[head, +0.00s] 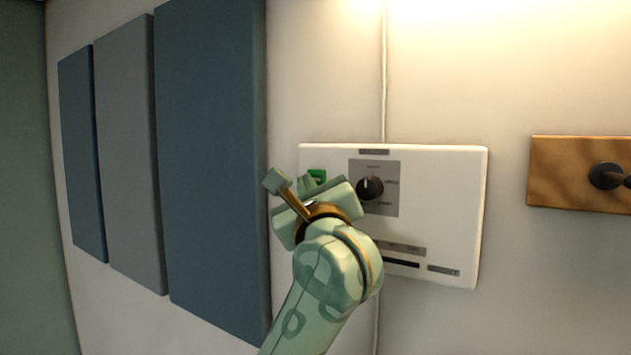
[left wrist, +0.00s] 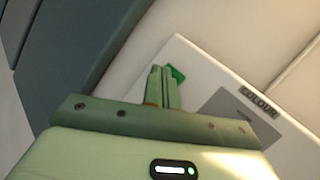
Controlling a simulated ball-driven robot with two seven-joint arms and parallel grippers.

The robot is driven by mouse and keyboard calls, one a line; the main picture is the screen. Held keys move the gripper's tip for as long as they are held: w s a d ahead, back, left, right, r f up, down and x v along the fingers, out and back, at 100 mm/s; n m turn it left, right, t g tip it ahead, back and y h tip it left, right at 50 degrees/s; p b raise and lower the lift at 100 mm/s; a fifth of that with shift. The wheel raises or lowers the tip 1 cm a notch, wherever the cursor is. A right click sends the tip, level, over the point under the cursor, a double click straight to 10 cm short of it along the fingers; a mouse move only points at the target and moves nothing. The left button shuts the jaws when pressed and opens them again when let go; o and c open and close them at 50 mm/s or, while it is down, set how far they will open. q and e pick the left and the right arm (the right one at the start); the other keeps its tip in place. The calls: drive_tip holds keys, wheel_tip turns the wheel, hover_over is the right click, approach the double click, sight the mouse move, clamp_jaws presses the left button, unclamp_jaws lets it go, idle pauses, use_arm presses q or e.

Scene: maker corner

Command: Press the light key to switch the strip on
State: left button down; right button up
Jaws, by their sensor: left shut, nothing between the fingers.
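A white control panel (head: 440,190) is fixed on the wall. A green key (head: 317,173) shows at its upper left, partly hidden behind my left gripper (head: 314,186). The gripper is shut and empty, its fingers pointing at the panel. In the left wrist view the closed fingertips (left wrist: 162,78) overlap the left part of the green key (left wrist: 177,73). I cannot tell whether they touch it. Warm light falls on the wall above the panel; the strip itself is not in the picture. My right gripper is not in view.
A black rotary knob (head: 370,188) sits on a grey plate right of the key, close to my gripper. Blue-grey wall panels (head: 210,150) stand at left. A wooden board (head: 560,170) with a dark peg is at right. A thin cable (head: 384,80) runs above the panel.

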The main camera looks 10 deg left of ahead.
use_arm(q)
drive_tip(key=shift+s, duration=0.1)
drive_tip(key=s, duration=0.1)
drive_tip(key=s+a, duration=0.1)
drive_tip(key=s, duration=0.1)
drive_tip(key=s+a, duration=0.1)
drive_tip(key=s, duration=0.1)
drive_tip(key=shift+s, duration=0.25)
idle(2.0)
